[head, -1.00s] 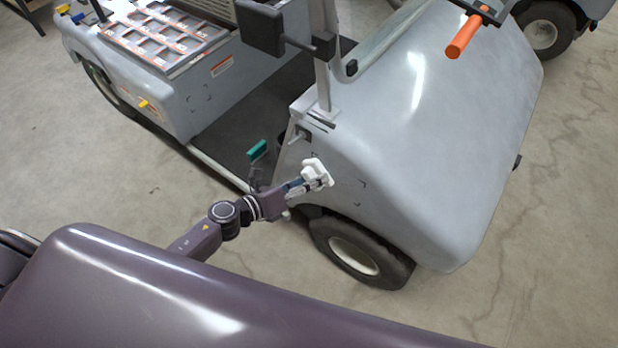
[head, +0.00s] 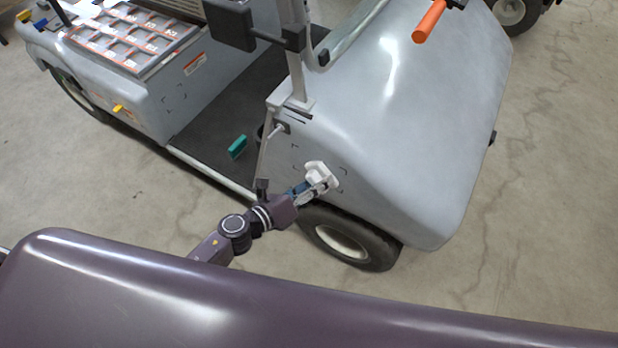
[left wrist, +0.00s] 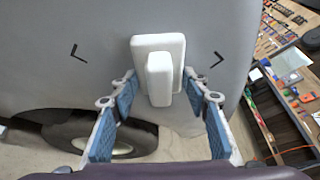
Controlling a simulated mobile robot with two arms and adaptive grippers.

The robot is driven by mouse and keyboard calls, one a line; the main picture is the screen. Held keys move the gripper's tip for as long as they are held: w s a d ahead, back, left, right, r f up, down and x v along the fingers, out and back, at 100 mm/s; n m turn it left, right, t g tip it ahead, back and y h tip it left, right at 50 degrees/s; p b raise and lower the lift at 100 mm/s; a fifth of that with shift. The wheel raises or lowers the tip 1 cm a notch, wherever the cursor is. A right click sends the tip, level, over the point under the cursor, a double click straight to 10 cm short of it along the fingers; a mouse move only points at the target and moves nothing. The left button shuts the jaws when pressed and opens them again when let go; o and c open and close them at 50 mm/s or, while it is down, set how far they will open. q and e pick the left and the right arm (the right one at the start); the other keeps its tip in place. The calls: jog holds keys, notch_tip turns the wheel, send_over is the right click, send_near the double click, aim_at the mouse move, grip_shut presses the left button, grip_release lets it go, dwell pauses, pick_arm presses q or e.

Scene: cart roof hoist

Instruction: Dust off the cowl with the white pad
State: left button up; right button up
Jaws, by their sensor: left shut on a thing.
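The cowl (head: 400,130) is the pale grey, rounded front body of the cart. The white pad (head: 320,172), a rounded block with a raised grip, is at the cowl's lower side, above the front wheel. In the left wrist view the pad (left wrist: 140,47) lies flat before the cowl (left wrist: 100,25), between black corner marks; I cannot tell if it touches. My left gripper (head: 316,187) is shut on the pad, its blue-lined fingers (left wrist: 160,88) on either side of the grip. My right gripper is not in view.
The front wheel (head: 345,240) is just below the pad. A green block (head: 237,147) lies on the cart floor (head: 205,125). A post with a dark mirror (head: 230,24) rises beside the cowl. An orange handle (head: 429,20) is on top.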

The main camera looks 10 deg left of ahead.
pick_arm(q)
jog(key=shift+s+d+r, duration=0.1)
jog(key=shift+s+d, duration=0.1)
jog(key=shift+d, duration=0.45)
jog(key=shift+s+d+f, duration=0.1)
jog(key=shift+s+d, duration=0.15)
jog(key=shift+d, duration=0.45)
jog(key=shift+s+d+r, duration=0.1)
jog(key=shift+s+d, duration=0.1)
jog(key=shift+d, duration=0.45)
jog(key=shift+s, duration=0.1)
jog(key=shift+w+a, duration=0.3)
jog(key=shift+a, duration=0.35)
jog(key=shift+w+a, duration=0.3)
jog(key=shift+a, duration=0.35)
jog(key=shift+w+a, duration=0.3)
jog(key=shift+a, duration=0.35)
jog(key=a, duration=0.2)
jog(key=w+a+b, duration=0.1)
jog(key=a, duration=0.2)
jog(key=w+a+b, duration=0.1)
jog(key=a, duration=0.1)
jog(key=shift+w+a, duration=0.15)
jog(key=shift+a, duration=0.15)
